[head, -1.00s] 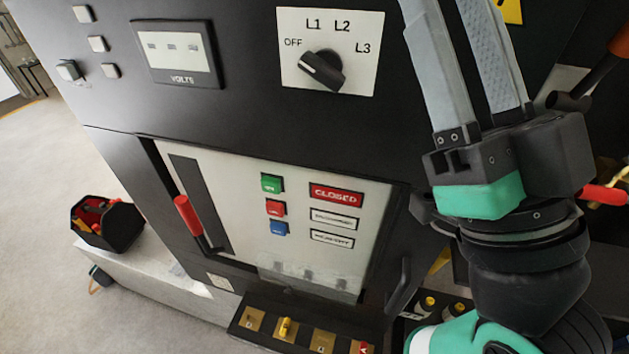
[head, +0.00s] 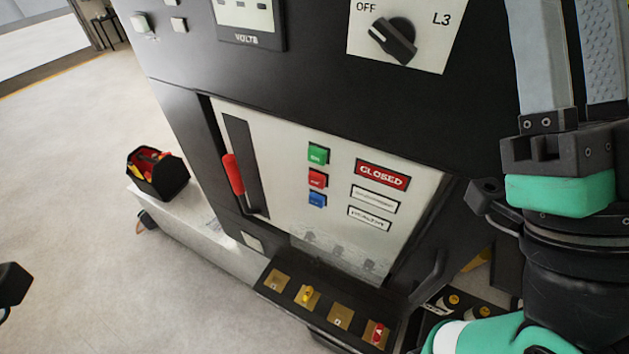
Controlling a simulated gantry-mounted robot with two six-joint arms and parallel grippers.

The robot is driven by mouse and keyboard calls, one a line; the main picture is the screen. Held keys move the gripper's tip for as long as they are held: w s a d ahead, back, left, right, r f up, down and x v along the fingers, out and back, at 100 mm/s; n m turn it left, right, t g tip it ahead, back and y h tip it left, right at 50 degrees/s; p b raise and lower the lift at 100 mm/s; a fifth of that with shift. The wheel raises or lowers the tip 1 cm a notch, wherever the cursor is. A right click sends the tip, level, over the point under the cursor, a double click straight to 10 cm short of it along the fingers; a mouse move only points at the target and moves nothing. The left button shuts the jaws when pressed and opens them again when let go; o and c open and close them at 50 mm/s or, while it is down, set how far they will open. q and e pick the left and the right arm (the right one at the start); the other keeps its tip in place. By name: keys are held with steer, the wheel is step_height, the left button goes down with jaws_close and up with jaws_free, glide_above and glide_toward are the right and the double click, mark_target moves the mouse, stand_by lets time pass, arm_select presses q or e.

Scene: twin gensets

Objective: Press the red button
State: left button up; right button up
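The red button (head: 317,180) is on the light panel of the dark cabinet. It sits between a green button (head: 317,155) above and a blue button (head: 317,200) below. Nothing covers it. My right gripper (head: 568,45) is at the right edge, well to the right of the button and apart from it. Its two fingers point up and stand apart with nothing seen between them; their tips are cut off by the top edge. At the left edge only a small dark piece shows, perhaps part of my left arm; no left fingers are seen.
A red-handled lever (head: 233,174) is left of the buttons. A red CLOSED label (head: 382,175) is to their right, and a rotary knob (head: 393,40) is above. A ledge with several brass plates (head: 341,316) juts out below. A toolbox (head: 158,172) stands at left.

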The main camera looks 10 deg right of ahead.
steer(key=shift+c, duration=0.2)
jaws_close()
stand_by(1.5)
